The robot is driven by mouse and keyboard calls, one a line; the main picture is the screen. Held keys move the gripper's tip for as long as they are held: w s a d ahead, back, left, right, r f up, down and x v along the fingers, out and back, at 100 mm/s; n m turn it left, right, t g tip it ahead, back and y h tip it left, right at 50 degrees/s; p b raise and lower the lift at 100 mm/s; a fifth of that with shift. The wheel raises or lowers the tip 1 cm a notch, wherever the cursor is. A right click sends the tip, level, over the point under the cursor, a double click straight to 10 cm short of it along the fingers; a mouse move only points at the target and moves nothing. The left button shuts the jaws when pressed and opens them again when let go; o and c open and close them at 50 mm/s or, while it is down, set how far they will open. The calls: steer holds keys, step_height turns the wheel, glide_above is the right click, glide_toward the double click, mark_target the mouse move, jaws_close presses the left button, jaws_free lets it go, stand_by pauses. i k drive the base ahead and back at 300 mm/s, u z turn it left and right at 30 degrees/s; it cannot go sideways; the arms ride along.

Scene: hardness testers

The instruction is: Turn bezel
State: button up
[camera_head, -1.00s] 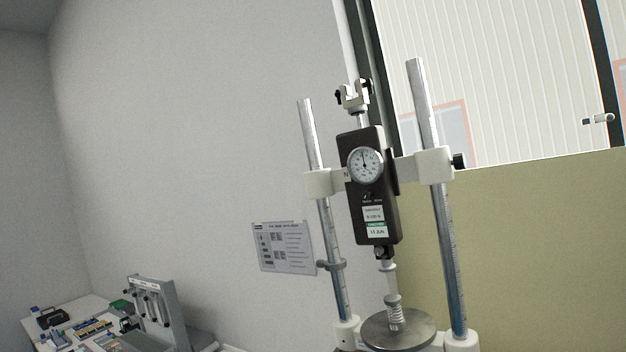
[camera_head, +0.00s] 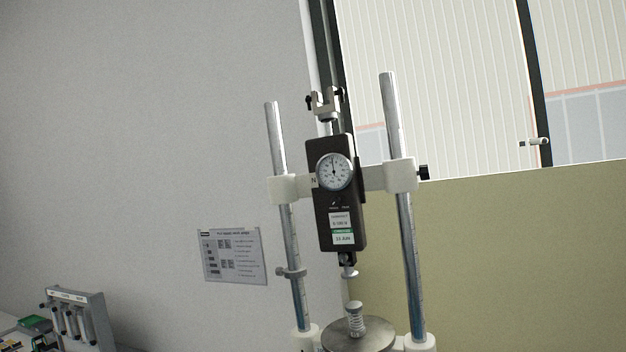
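A round dial gauge with a silver bezel (camera_head: 335,172) sits on the upper front of a black force gauge body (camera_head: 337,215). The dial face is white and its needle points roughly upward. The body is clamped between two upright steel posts, the left post (camera_head: 276,140) and the right post (camera_head: 393,125). Below it, a coiled spring (camera_head: 355,320) stands on a round metal plate (camera_head: 360,338), which the lower picture edge cuts. My gripper is not in view, and nothing touches the bezel.
A printed sheet (camera_head: 233,256) hangs left of the stand. A bench with grey apparatus (camera_head: 78,318) shows at the lower left. A window (camera_head: 435,80) and a tan panel (camera_head: 500,260) lie behind.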

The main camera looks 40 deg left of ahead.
mark_target(343, 170)
steer(key=u, duration=0.05)
steer(key=i, duration=1)
steer(key=z, duration=0.05)
